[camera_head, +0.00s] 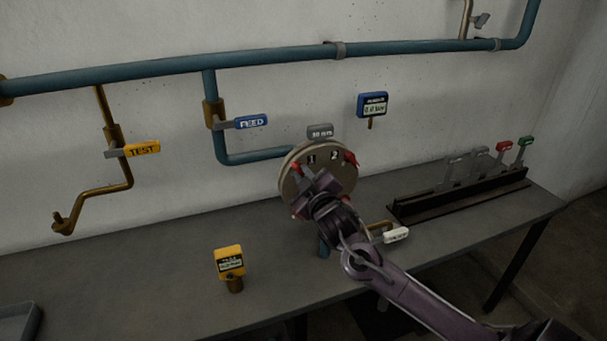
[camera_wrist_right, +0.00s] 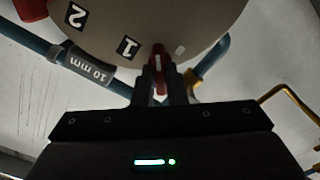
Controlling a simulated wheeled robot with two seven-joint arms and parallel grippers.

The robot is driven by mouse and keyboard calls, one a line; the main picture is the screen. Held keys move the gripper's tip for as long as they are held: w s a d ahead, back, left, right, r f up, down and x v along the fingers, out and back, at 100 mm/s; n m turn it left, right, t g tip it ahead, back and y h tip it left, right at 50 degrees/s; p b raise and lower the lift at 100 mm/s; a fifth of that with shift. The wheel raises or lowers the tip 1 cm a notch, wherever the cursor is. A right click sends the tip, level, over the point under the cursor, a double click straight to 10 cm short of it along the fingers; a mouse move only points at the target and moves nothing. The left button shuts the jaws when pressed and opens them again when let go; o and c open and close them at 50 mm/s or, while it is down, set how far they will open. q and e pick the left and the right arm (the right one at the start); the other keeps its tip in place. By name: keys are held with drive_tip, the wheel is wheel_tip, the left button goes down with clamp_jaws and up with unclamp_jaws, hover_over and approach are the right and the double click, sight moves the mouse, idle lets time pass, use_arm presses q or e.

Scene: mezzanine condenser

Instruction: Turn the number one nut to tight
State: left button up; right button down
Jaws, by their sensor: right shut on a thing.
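A round tan flange plate (camera_head: 290,180) stands on the blue pipe above the bench. Red nut levers show at its rim, one at upper right (camera_head: 351,159). In the right wrist view the plate (camera_wrist_right: 190,20) carries labels 1 and 2, and a short pale mark (camera_wrist_right: 180,50) lies beside the number one nut. My right gripper (camera_head: 312,192) is at the plate's face. In its wrist view the gripper (camera_wrist_right: 160,82) is shut on the red number one nut lever (camera_wrist_right: 158,60), beside label 1. My arm hides the plate's lower part in the head view. My left gripper is out of view.
A grey 10 mm tag (camera_head: 320,131) sits above the plate. A blue gauge (camera_head: 373,105), FEED valve (camera_head: 251,122) and TEST valve (camera_head: 142,149) are on the wall. A yellow instrument (camera_head: 230,261) stands on the bench (camera_head: 150,290). A dark rack (camera_head: 460,196) is at right.

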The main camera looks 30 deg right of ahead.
drive_tip(key=m+p, duration=0.1)
drive_tip(key=m, duration=0.2)
drive_tip(key=shift+p, duration=0.35)
drive_tip(key=m+p, duration=0.1)
drive_tip(key=m, duration=0.3)
drive_tip(key=m+p, duration=0.1)
drive_tip(key=m, duration=0.2)
drive_tip(key=shift+m+p, duration=0.3)
drive_tip(key=shift+p, duration=0.1)
drive_tip(key=shift+f+m+p, duration=0.1)
drive_tip(key=shift+m+p, duration=0.4)
drive_tip(key=shift+m, duration=1.1)
drive_tip(key=c, duration=1.5)
unclamp_jaws()
drive_tip(key=shift+o, duration=0.2)
drive_tip(key=shift+s, duration=0.1)
